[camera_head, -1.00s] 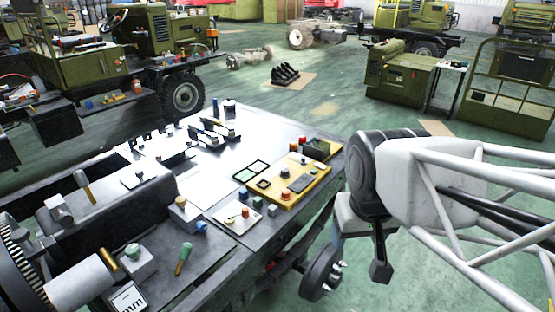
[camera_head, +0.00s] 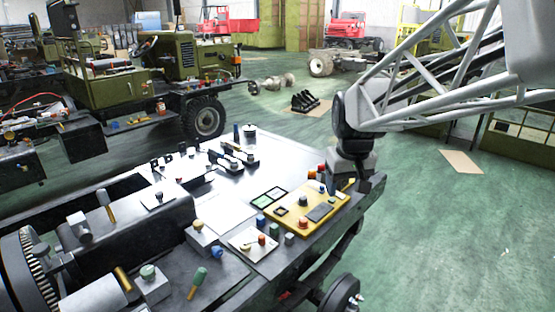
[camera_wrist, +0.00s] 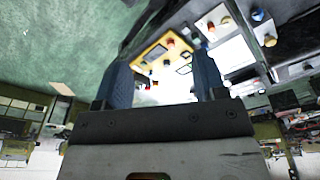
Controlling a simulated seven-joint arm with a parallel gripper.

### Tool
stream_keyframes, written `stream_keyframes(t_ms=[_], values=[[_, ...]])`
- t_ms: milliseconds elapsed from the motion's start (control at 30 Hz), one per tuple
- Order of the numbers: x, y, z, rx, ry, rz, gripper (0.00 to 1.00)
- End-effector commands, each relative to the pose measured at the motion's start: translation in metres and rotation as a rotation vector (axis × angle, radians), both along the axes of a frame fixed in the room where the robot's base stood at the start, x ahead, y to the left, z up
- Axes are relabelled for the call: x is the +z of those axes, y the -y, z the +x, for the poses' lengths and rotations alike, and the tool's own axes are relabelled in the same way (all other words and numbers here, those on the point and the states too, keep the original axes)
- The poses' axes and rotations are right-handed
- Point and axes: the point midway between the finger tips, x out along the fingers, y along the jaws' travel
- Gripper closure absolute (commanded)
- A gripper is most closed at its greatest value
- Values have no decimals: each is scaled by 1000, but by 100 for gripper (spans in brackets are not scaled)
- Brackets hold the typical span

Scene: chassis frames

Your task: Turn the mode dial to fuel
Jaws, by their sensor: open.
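A yellow control panel (camera_head: 289,229) lies on the grey bench at its right side, with a red knob (camera_head: 303,222), dark squares and small knobs on it. A pale plate (camera_head: 236,241) with small coloured knobs lies beside it. I cannot tell which knob is the mode dial; no label is readable. My gripper (camera_head: 352,187) is over the panel's far right corner and hides part of it. In the wrist view my gripper (camera_wrist: 161,62) shows two blue fingers wide apart, with nothing between them. The yellow panel (camera_wrist: 152,52) shows beyond the fingers.
Vehicles stand farther back.

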Motion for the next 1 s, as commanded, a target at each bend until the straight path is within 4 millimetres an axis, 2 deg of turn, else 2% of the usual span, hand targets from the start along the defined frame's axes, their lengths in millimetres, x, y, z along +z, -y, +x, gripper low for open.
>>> stream_keyframes(t_ms=[100, 533, 1000], values=[[-4, -1, 30, 19, -11, -3, 35], [-28, -3, 134, 89, -42, -10, 35], [-77, -7, 243, 166, -74, -17, 35]])
